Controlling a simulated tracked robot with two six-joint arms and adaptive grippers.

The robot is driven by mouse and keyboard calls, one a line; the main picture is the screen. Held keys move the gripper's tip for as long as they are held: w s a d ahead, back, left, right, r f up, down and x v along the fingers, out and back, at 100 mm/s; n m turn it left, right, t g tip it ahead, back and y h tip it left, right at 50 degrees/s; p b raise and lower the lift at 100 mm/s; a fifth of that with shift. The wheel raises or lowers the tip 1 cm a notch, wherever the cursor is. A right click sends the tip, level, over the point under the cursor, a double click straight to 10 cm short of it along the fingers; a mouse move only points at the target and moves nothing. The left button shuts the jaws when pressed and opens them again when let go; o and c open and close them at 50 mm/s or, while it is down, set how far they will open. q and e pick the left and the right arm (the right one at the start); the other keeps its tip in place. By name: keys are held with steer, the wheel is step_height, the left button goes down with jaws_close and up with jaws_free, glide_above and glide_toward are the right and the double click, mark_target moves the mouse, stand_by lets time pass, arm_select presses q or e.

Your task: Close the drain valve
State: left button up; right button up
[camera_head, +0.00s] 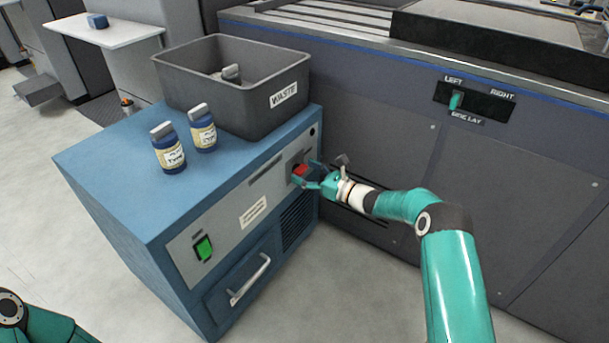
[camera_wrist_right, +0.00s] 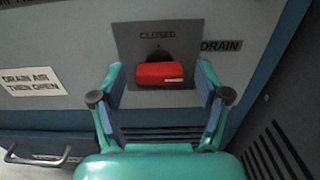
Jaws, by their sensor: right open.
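The drain valve has a red handle (camera_head: 300,169) on the front panel of the blue cabinet, near its right edge. In the right wrist view the red handle (camera_wrist_right: 160,73) lies horizontal, with a small pale mark toward its right end. "CLOSED" is printed above it and a "DRAIN" label (camera_wrist_right: 222,46) is to its right. My right gripper (camera_head: 309,175) is in front of the handle. Its fingers (camera_wrist_right: 159,82) are spread open, one to each side of the handle, with visible gaps. Only part of my left arm shows at lower left; its gripper is out of view.
On the blue cabinet (camera_head: 118,160) stand a grey waste bin (camera_head: 215,95) and two blue bottles (camera_head: 168,150). Its front has a green switch (camera_head: 203,248) and a drawer handle (camera_head: 250,280). A large grey machine (camera_head: 400,140) stands close to the right.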

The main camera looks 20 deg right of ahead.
steer(key=shift+w+a, duration=0.2)
steer(key=shift+w, duration=0.05)
steer(key=c, duration=1.2)
steer(key=shift+o, duration=0.2)
